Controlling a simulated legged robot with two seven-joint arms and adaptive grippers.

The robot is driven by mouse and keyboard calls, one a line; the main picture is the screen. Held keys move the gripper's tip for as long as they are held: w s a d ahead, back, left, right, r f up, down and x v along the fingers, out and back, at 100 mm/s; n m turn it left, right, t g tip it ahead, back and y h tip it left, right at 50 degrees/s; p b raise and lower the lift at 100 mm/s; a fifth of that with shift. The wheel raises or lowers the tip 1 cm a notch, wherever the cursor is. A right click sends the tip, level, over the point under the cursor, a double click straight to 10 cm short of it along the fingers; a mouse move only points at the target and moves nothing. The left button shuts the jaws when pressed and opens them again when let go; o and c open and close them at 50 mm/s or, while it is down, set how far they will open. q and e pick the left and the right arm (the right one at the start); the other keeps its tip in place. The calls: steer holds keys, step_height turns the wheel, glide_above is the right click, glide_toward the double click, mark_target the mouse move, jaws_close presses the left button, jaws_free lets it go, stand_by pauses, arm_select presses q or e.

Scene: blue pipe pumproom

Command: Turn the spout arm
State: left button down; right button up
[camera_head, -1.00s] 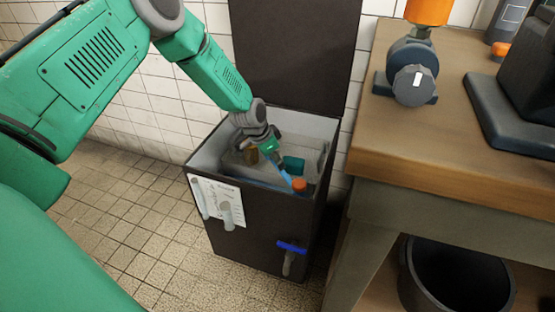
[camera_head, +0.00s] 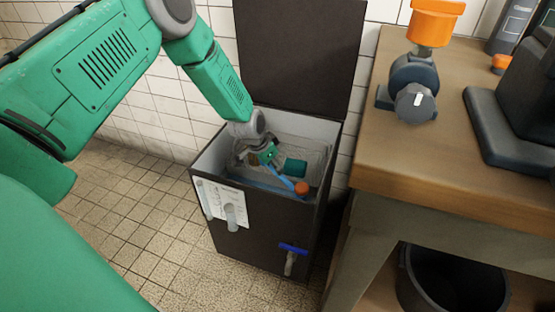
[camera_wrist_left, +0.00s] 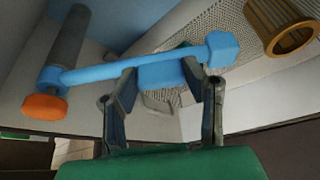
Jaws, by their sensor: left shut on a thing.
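The blue spout arm (camera_head: 284,177) is inside the open dark box, with an orange cap (camera_head: 301,188) at its near right end. In the left wrist view the spout arm (camera_wrist_left: 120,68) is a long blue bar slanting across, joined at left to a grey cylinder (camera_wrist_left: 68,42) above the orange cap (camera_wrist_left: 45,107). My left gripper (camera_head: 266,154) reaches down into the box. My right gripper is not in view.
The dark box (camera_head: 262,225) has a raised lid (camera_head: 300,50) and a blue-handled tap (camera_head: 292,248) on its front. A ribbed brass cylinder (camera_wrist_left: 285,27) lies beyond the gripper. The wooden workbench (camera_head: 450,165) stands close at right.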

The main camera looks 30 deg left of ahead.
arm_select(q)
steer(key=s+n+y+p, duration=0.2)
steer(key=s+n+p, duration=0.4)
steer(key=p, duration=0.1)
steer(key=shift+s+a+n+y, duration=0.15)
steer(key=shift+s+n+y, duration=0.15)
steer(key=shift+s, duration=0.1)
steer(key=shift+r, duration=0.1)
steer(key=c, duration=1.3)
jaws_free()
steer(key=o, duration=0.3)
steer(key=shift+o, duration=0.2)
steer(key=shift+s, duration=0.1)
